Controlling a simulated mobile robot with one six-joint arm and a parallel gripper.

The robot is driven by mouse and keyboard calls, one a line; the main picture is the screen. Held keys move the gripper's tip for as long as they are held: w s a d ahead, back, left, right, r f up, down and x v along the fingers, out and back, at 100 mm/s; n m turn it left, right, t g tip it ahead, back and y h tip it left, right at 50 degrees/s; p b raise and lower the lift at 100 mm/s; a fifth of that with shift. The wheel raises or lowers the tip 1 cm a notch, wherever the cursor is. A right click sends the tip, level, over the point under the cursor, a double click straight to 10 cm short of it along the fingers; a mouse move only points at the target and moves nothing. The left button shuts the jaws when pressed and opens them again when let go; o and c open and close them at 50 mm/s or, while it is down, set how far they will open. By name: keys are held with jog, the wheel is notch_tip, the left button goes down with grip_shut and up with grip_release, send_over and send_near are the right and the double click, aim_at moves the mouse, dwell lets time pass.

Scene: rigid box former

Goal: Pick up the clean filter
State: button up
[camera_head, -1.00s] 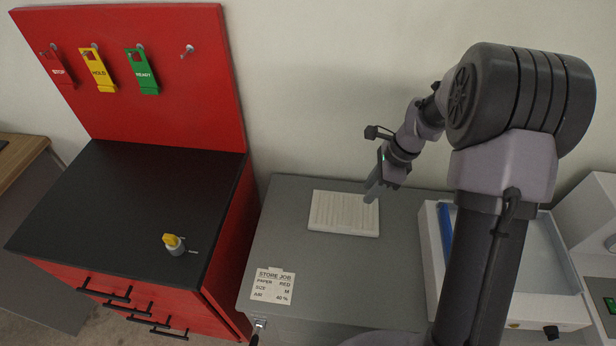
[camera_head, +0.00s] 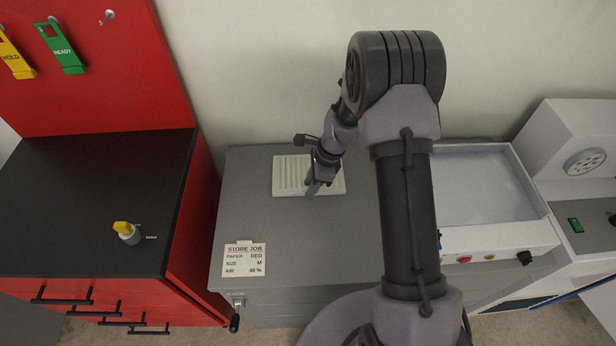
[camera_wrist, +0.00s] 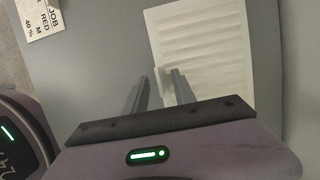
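The clean filter (camera_head: 292,175) is a white pleated rectangular panel lying flat on the grey bench top. In the wrist view the filter (camera_wrist: 205,45) is at the upper right, its pleats and white border showing. My gripper (camera_head: 313,190) is over the filter's front right part in the head view. In the wrist view my gripper (camera_wrist: 158,72) has its two fingers spread, with a gap between them. One fingertip appears over the filter's near edge and the other beside it over the bench. Nothing is held; the height above the filter is unclear.
A paper job card (camera_head: 244,260) lies on the grey bench (camera_head: 225,205) near its front. A red cabinet with a black top (camera_head: 90,210) bearing a yellow-topped knob (camera_head: 127,231) stands left. A white machine with a recessed tray (camera_head: 540,215) is right of my arm.

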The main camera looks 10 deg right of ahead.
jog(key=shift+r, duration=0.15)
grip_shut()
dwell(1.2)
